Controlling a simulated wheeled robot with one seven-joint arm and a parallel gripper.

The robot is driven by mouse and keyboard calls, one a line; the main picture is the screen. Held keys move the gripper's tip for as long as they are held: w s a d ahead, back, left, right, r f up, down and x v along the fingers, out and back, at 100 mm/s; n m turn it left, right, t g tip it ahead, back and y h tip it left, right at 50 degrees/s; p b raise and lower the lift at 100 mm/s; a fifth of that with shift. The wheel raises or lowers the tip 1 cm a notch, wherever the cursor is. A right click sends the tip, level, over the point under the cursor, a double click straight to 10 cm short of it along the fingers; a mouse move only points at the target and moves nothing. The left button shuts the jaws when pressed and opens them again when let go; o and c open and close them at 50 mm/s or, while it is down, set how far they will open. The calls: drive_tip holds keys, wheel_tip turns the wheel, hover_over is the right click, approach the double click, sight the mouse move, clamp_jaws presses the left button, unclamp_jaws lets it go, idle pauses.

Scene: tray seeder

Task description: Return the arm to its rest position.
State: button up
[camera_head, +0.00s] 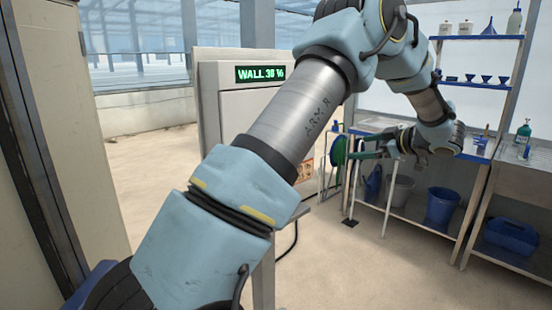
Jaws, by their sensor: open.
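My arm crosses the view from the bottom left, rises to the top, then bends down to the right. "ARM R" is written on its grey metal section. My gripper (408,148) is small at the end of the arm, in front of the shelf bench at the right. It is open, and I see nothing held in it. A green reel and green parts show just left of it; I cannot tell whether they touch it.
A pale cabinet (209,88) with a green display reading "WALL 30 %" stands behind my arm. The bench (482,158) holds a blue bucket (442,206), a grey bucket (401,190) and a blue crate (511,237) below. A tall cabinet (75,130) edges the left. Floor (375,275) is clear in front.

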drive_tip(key=w+a+r+m+t+h, duration=0.2)
drive_tip(key=w+a+r+m+h, duration=0.1)
drive_tip(key=w+a+m+h, duration=0.4)
drive_tip(key=s+a+f+m+g, duration=0.3)
drive_tip(key=s+a+f+g, duration=0.3)
drive_tip(key=s+a, duration=0.6)
drive_tip(key=s+a+f+m+g+h, duration=0.1)
drive_tip(key=s+a+f+g, duration=0.4)
drive_tip(key=s+a, duration=0.8)
drive_tip(key=s+f+m, duration=0.1)
drive_tip(key=s+f, duration=0.1)
drive_tip(key=s, duration=0.3)
drive_tip(key=shift+s+m+g, duration=0.4)
drive_tip(key=shift+f, duration=0.1)
